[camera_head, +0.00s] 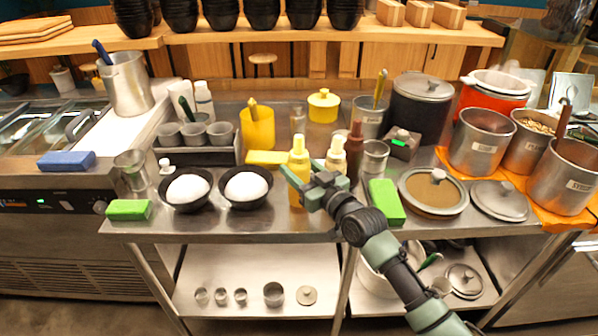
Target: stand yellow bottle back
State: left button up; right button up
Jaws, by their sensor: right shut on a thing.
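The yellow bottle (299,158) stands upright near the front edge of the steel table (280,222), just right of the two black bowls. My right gripper (299,188) reaches in from the lower right and is shut on the bottle's body. The gripper hides part of the bottle's lower half, so I cannot tell whether its base touches the table. A cream-coloured bottle (336,155) and a dark brown bottle (354,150) stand to its right. My left gripper is not in view.
Black bowls with white contents, the left bowl (186,190) and right bowl (246,188), sit left of the bottle. A yellow block (266,157) lies behind it. A green block (386,201) and a lidded pan (433,192) are to the right.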

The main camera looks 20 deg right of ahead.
jog(key=shift+f, duration=0.45)
jog(key=shift+f, duration=0.1)
jog(key=o, duration=0.8)
jog(key=shift+f, duration=0.1)
jog(key=shift+c, duration=0.2)
jog(key=shift+r, duration=0.25)
jog(key=b+v, duration=0.1)
jog(key=v, duration=1.1)
jog(key=shift+f, duration=0.1)
